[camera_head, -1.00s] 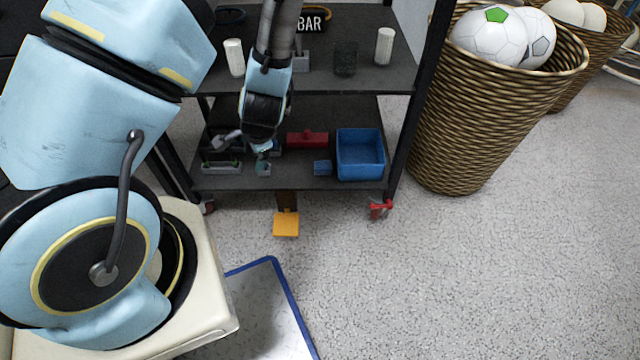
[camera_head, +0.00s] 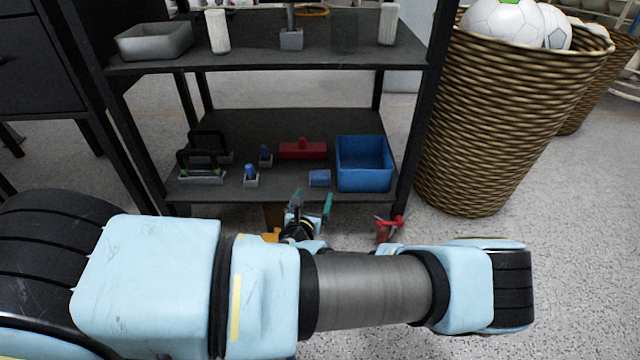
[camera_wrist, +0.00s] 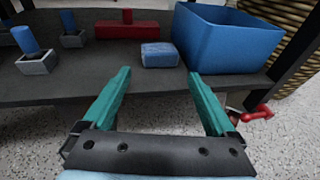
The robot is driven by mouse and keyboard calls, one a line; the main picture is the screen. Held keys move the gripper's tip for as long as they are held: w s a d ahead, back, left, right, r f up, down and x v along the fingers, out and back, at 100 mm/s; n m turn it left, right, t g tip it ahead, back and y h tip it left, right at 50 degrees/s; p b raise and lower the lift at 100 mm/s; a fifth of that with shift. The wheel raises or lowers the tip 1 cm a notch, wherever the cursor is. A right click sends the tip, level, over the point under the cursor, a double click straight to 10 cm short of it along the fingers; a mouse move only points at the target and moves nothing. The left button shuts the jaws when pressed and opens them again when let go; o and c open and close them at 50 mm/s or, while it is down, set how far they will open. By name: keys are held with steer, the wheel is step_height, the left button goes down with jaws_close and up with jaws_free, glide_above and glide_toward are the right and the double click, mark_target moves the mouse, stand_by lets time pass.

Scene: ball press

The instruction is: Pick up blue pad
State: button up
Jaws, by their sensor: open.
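The blue pad (camera_head: 319,178) is a small blue block lying on the lower shelf (camera_head: 350,196) near its front edge, just left of the blue bin. It also shows in the wrist view (camera_wrist: 159,55), ahead of my gripper and between the lines of its fingers. My gripper (camera_head: 312,203) is open and empty, in front of the lower shelf and short of the pad. Its two green fingers (camera_wrist: 157,92) point toward the shelf in the wrist view. Nothing hides the pad.
The blue bin (camera_head: 364,164) stands right of the pad. A red block with a knob (camera_head: 303,149) lies behind it. Blue pegs in grey holders (camera_head: 250,176) and a green-and-black rack (camera_head: 202,172) stand left. The upper shelf (camera_head: 270,57) is overhead. A wicker basket (camera_head: 490,120) stands right.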

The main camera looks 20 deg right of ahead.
mark_target(318, 183)
steer(key=x, duration=0.3)
steer(key=shift+w+d+f+b, duration=0.1)
steer(key=shift+w+b, duration=0.05)
steer(key=shift+b, duration=0.2)
steer(key=b+x, duration=0.2)
steer(key=x, duration=0.2)
steer(key=shift+f, duration=0.2)
steer(key=shift+w+d, duration=0.3)
steer(key=shift+w, duration=0.05)
steer(key=shift+r, duration=0.1)
steer(key=shift+c, duration=0.4)
steer(key=c, duration=0.9)
